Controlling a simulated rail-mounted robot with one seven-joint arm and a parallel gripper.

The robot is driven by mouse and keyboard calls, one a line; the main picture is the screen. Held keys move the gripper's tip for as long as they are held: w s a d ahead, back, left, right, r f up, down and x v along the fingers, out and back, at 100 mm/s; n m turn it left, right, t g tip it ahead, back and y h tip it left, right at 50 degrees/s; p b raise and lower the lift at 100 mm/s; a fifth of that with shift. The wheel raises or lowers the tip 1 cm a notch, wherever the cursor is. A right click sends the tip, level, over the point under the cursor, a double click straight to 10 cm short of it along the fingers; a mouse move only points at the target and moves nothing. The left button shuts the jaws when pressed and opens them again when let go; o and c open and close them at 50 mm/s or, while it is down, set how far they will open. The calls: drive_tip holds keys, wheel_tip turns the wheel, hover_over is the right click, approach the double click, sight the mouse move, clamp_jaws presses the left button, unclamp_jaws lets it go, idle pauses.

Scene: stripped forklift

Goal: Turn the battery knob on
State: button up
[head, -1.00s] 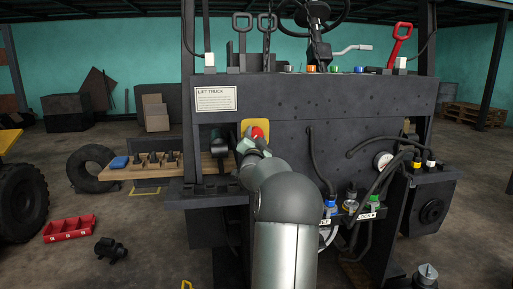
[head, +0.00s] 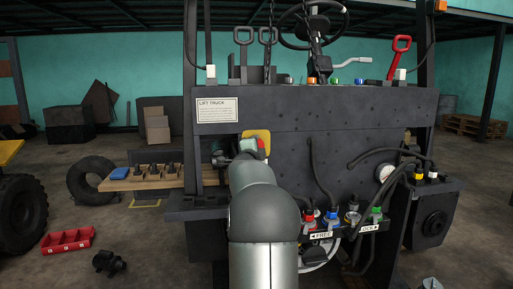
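The battery knob (head: 262,144) is a small red part in front of a yellow plate (head: 257,134) on the dark forklift panel. My gripper (head: 251,146) is at the knob's left side, in front of the lower part of the plate. My arm comes up from the bottom of the picture and covers the area below. The fingers are small and partly hidden, so I cannot tell whether they touch the knob or how far apart they are. The knob's pointing direction is not clear.
A wooden shelf (head: 143,181) with dark fittings and a blue item sticks out at left. Hoses and colored valve caps (head: 331,215) crowd the panel at lower right. Levers, including a red one (head: 400,46), and a steering wheel (head: 312,22) stand above. A red bin (head: 68,241) lies on the floor.

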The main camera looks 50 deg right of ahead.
idle(0.5)
drive_tip(key=o, duration=1)
drive_tip(key=r+b+v, duration=0.1)
drive_tip(key=v, duration=1.6)
drive_tip(key=shift+a+f+b, duration=0.25)
drive_tip(key=shift+f+b, duration=0.05)
